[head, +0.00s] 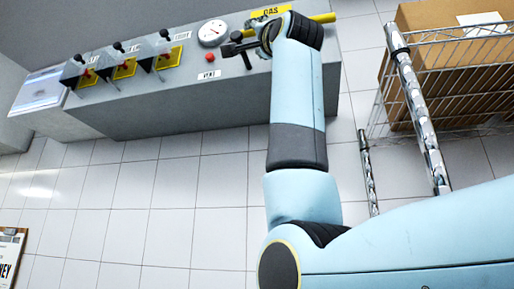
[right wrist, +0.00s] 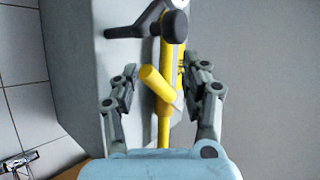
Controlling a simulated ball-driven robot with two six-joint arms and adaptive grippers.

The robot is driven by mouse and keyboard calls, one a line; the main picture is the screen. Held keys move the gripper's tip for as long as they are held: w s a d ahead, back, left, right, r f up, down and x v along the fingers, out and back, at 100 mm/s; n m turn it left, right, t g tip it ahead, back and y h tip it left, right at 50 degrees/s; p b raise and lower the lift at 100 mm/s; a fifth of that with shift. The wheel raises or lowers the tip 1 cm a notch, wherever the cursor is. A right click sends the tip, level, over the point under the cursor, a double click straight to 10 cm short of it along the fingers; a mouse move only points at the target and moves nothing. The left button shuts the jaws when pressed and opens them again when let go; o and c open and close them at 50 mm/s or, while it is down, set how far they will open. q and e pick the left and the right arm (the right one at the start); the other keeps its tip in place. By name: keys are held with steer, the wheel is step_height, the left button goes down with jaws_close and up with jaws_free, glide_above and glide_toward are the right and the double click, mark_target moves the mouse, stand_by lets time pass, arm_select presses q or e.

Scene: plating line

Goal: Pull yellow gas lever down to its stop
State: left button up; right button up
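The yellow gas lever (right wrist: 158,88) shows in the right wrist view as a short, thick yellow handle slanting across a thinner yellow pipe (right wrist: 164,128). My right gripper (right wrist: 159,74) is open, one finger on each side of the lever, with visible gaps in this view. I cannot tell whether the lever lies at fingertip depth. In the head view my right wrist hides the lever and most of the gripper; the yellow GAS label (head: 271,11) and a pipe end (head: 322,18) show beside it. My left gripper is in neither view.
A black bar handle (head: 236,48) sits close left of my right wrist. The grey console (head: 165,108) also bears a white gauge (head: 212,33), a red button (head: 210,58) and several small black-knobbed levers. A wire rack (head: 455,65) with a cardboard box (head: 415,17) stands right.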

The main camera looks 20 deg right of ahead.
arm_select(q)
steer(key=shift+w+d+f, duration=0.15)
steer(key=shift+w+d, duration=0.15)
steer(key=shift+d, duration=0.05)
arm_select(e)
steer(key=w+d+f+n+g, duration=0.1)
steer(key=w+f, duration=0.3)
steer(key=f, duration=0.7)
steer(key=w+d+f+n+g+h, duration=0.1)
steer(key=w+d+f+g, duration=0.2)
steer(key=f, duration=0.9)
steer(key=w+d+f+g, duration=0.2)
steer(key=w+f, duration=0.4)
steer(key=f, duration=0.6)
steer(key=shift+w+f+n+g+h, duration=0.2)
steer(key=shift+w+n+g+h, duration=0.2)
steer(key=shift+g, duration=0.3)
steer(key=shift+f, duration=0.1)
